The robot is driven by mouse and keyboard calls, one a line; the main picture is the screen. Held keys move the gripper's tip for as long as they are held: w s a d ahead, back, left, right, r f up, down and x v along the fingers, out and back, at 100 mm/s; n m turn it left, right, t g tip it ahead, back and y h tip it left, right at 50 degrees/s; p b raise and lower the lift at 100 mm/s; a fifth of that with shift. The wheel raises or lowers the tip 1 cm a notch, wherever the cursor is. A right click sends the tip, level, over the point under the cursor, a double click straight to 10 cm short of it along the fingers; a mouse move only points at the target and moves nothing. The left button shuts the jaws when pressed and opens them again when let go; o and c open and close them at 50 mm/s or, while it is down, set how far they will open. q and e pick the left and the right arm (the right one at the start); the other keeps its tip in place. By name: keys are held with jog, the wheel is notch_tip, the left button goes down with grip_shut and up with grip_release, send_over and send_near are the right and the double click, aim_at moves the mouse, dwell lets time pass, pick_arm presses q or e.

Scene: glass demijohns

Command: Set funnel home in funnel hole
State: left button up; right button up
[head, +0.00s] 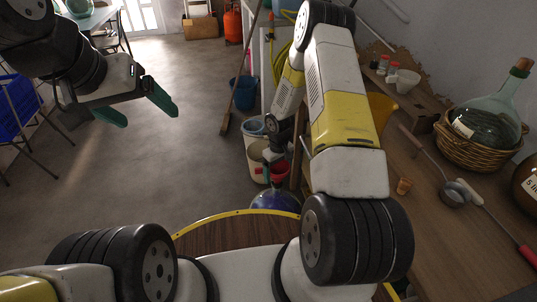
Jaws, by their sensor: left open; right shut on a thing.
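My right gripper (273,156) hangs low beyond my bent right arm, over the floor left of the workbench. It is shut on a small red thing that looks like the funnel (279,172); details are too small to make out. The red funnel shows just above a blue glass demijohn (275,202); whether they touch I cannot tell. My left gripper (140,105) is open and empty over the floor at the upper left, its green fingers apart. I cannot make out the funnel hole; my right arm covers part of the bench and its wooden shelf (427,97).
The workbench (425,235) at right carries a green demijohn (490,105) in a wicker basket (455,150), a ladle (452,196) and a cork (404,186). A yellow object (380,113) is partly behind my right arm. White buckets (254,130) stand near my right gripper. Open floor lies left.

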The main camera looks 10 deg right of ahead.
jog(key=shift+r, duration=1.7)
